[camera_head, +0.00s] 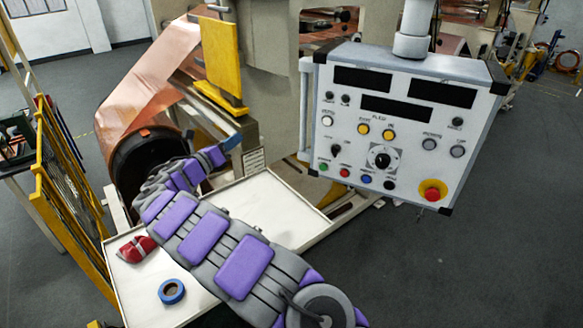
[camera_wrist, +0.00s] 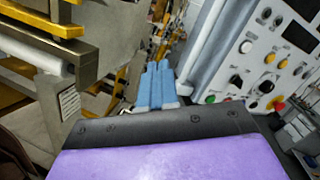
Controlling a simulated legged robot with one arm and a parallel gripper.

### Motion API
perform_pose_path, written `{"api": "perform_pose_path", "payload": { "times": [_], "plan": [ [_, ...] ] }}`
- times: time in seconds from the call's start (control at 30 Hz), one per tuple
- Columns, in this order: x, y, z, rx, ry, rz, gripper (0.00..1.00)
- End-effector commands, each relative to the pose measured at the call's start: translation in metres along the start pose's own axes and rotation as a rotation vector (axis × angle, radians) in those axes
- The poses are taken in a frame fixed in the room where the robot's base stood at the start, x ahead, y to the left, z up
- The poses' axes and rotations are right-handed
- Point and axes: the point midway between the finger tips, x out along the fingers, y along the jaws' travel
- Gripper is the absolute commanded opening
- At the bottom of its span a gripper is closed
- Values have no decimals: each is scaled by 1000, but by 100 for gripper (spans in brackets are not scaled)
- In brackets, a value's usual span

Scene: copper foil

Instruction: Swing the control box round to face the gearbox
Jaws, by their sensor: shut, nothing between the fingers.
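The control box (camera_head: 408,160) hangs from a grey post (camera_head: 413,25) at the right, its panel of buttons, dark displays and red stop knob facing me and tilted. A pale vertical bar (camera_head: 305,105) runs along its left side; it also shows in the wrist view (camera_wrist: 203,45). My gripper (camera_head: 232,142) is left of the box and apart from it. In the wrist view its blue fingers (camera_wrist: 157,86) are together and empty, pointing forward just left of the box (camera_wrist: 262,65). I cannot pick out the gearbox with certainty.
A white tray table (camera_head: 265,205) lies below my arm, holding blue tape (camera_head: 171,291) and a red-and-white item (camera_head: 137,249). A copper foil roll (camera_head: 150,80) and yellow railing (camera_head: 65,195) stand left. Grey floor (camera_head: 480,260) at the right is clear.

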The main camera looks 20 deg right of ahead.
Motion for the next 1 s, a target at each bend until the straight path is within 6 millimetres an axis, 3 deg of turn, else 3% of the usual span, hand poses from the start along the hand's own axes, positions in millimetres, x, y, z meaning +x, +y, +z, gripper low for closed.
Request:
{"api": "perform_pose_path", "payload": {
  "times": [0.13, 0.33, 0.7, 0.83, 1.0],
  "plan": [
    [-12, 10, -24, -208, -64, 75, 0],
    [-18, 8, -65, -495, -128, 143, 0],
    [0, -40, -152, -952, -137, 178, 0],
    [6, -52, -167, -1024, -124, 181, 0],
    [12, -57, -172, -1052, -118, 183, 0]
  ]
}}
